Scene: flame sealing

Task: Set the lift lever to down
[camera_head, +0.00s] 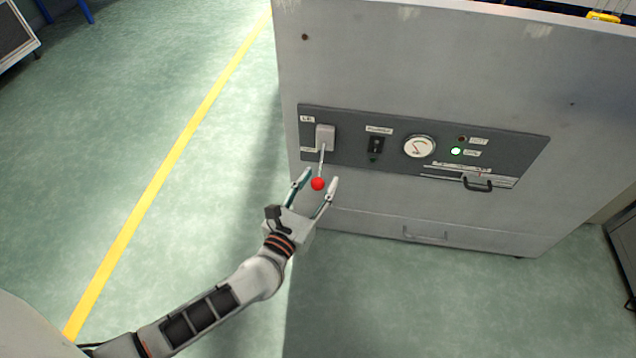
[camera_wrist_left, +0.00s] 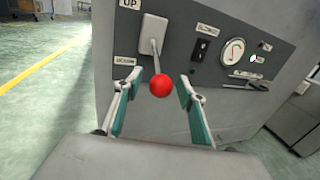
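The lift lever has a red ball knob (camera_head: 317,184) on a thin metal rod, coming from a pale square housing (camera_head: 325,137) at the left of the dark control panel. In the head view the rod points downward from the housing. My left gripper (camera_head: 316,186) is open, with one finger on each side of the knob. The left wrist view shows the red knob (camera_wrist_left: 160,86) between the spread fingers, with visible gaps on both sides. An "UP" label (camera_wrist_left: 130,3) sits above the housing and a lower label (camera_wrist_left: 125,61) is beside the rod. My right gripper is not in view.
The panel (camera_head: 400,165) also carries a black switch (camera_head: 376,146), a round gauge (camera_head: 420,146), a lit green lamp (camera_head: 456,151) and a dark handle (camera_head: 478,186). It is on a large grey cabinet (camera_head: 430,60). Open green floor with a yellow line lies to the left.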

